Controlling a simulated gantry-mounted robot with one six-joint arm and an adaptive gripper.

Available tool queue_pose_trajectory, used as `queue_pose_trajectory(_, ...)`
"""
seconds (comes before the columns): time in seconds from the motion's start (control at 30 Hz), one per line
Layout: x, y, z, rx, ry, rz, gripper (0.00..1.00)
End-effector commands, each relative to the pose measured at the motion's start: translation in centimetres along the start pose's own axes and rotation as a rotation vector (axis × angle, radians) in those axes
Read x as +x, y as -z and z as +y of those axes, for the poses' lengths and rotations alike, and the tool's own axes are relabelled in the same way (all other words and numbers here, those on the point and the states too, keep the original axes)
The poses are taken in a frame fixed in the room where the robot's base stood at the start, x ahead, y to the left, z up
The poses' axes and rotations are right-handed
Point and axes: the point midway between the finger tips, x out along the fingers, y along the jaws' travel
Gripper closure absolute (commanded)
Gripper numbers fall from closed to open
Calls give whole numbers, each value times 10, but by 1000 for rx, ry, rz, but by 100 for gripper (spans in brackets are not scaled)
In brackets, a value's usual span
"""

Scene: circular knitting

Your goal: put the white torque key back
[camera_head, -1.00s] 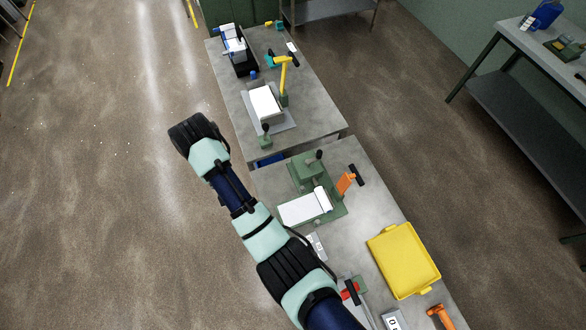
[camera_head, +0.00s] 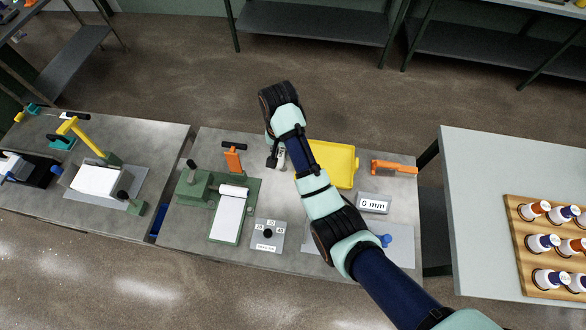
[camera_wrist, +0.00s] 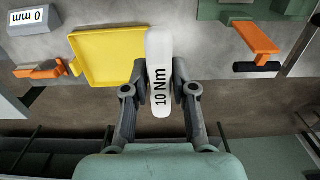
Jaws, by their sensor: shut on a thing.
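The white torque key (camera_wrist: 159,70), marked "10 Nm", is held upright in the wrist view between the two grey fingers of my gripper (camera_wrist: 163,95). The fingers close on its sides, and its upper end sticks out past the fingertips. In the head view my gripper (camera_head: 277,157) is over the back edge of the middle bench, left of the yellow tray. The key is hardly distinguishable there, largely hidden by the gripper.
A yellow tray (camera_head: 338,162), an orange handle (camera_head: 394,167), a "0 mm" display (camera_head: 373,203) and a green fixture (camera_head: 205,190) stand on the middle bench. At right, a wooden rack (camera_head: 520,245) on a grey table holds several white pieces with coloured parts.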

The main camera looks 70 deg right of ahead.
Motion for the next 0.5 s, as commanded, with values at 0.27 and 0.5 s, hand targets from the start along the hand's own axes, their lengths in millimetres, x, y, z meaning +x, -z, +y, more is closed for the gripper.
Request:
queue_pose_trajectory(0.27, 46, 0, 0, 0, 0, 0, 100)
queue_pose_trajectory(0.5, 107, -1, 1, -1, -1, -2, 100)
